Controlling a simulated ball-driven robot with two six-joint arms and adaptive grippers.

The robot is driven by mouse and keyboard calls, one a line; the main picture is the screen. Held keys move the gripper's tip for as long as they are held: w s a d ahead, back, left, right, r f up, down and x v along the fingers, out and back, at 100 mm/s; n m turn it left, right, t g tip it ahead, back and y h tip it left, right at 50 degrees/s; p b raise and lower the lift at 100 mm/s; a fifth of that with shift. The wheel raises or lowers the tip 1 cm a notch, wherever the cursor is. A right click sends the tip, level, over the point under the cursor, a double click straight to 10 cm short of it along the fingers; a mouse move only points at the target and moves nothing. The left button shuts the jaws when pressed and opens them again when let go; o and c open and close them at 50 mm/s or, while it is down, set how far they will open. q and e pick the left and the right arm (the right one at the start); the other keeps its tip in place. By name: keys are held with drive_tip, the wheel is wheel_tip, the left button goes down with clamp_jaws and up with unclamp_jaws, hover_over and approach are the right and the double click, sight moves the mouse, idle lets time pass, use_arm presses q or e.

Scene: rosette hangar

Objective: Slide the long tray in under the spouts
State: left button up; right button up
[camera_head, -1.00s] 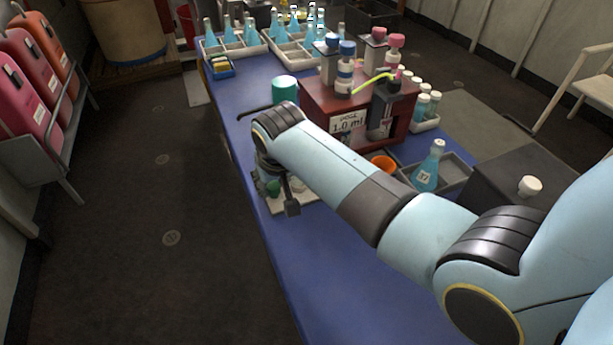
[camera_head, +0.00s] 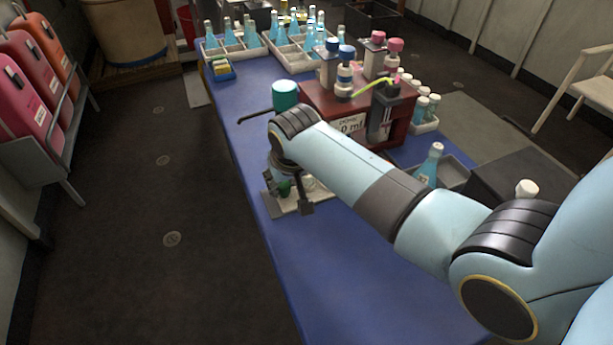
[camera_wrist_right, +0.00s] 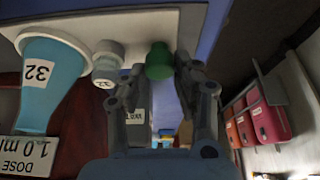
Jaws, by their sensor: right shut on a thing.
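The long white tray (camera_head: 284,208) lies on the blue table in front of the red dosing stand (camera_head: 415,125); its surface fills the upper part of the wrist view (camera_wrist_right: 150,22). My right gripper (camera_head: 290,196) is over the tray's near-left end. In the upside-down wrist view its fingers (camera_wrist_right: 162,72) are shut on a green knob (camera_wrist_right: 160,58) at the tray's edge. A light-blue vessel marked 32 (camera_wrist_right: 48,85) and a small white-capped vial (camera_wrist_right: 107,62) are by the tray. My right arm hides the tray's far part and the spout outlets. My left gripper is out of view.
A teal-capped container (camera_head: 285,96) stands behind my wrist. A blue flask (camera_head: 430,165) stands in a grey bin (camera_head: 455,172) right of my arm. Racks of blue flasks (camera_head: 232,48) fill the far end. The table front (camera_head: 330,275) is clear.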

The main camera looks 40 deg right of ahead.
drive_tip(key=shift+s+d+p, duration=0.3)
drive_tip(key=shift+d+p, duration=0.05)
drive_tip(key=shift+d, duration=0.7)
drive_tip(key=shift+s+d+p, duration=0.25)
drive_tip(key=shift+d+p, duration=0.05)
drive_tip(key=shift+d, duration=0.75)
drive_tip(key=shift+s+d+p, duration=0.3)
drive_tip(key=shift+d+p, duration=0.05)
drive_tip(key=shift+d, duration=0.7)
drive_tip(key=shift+s+d+p, duration=0.15)
drive_tip(key=shift+s+d, duration=0.05)
drive_tip(key=shift+d, duration=0.6)
drive_tip(key=shift+s+d+p, duration=0.2)
drive_tip(key=shift+s+d, duration=0.05)
drive_tip(key=shift+d, duration=0.6)
drive_tip(key=shift+s+d+p, duration=0.15)
drive_tip(key=shift+s+d, duration=0.05)
drive_tip(key=shift+d, duration=0.6)
drive_tip(key=o, duration=0.8)
drive_tip(key=shift+o, duration=0.2)
wheel_tip(320, 180, up, 7)
drive_tip(key=p, duration=0.8)
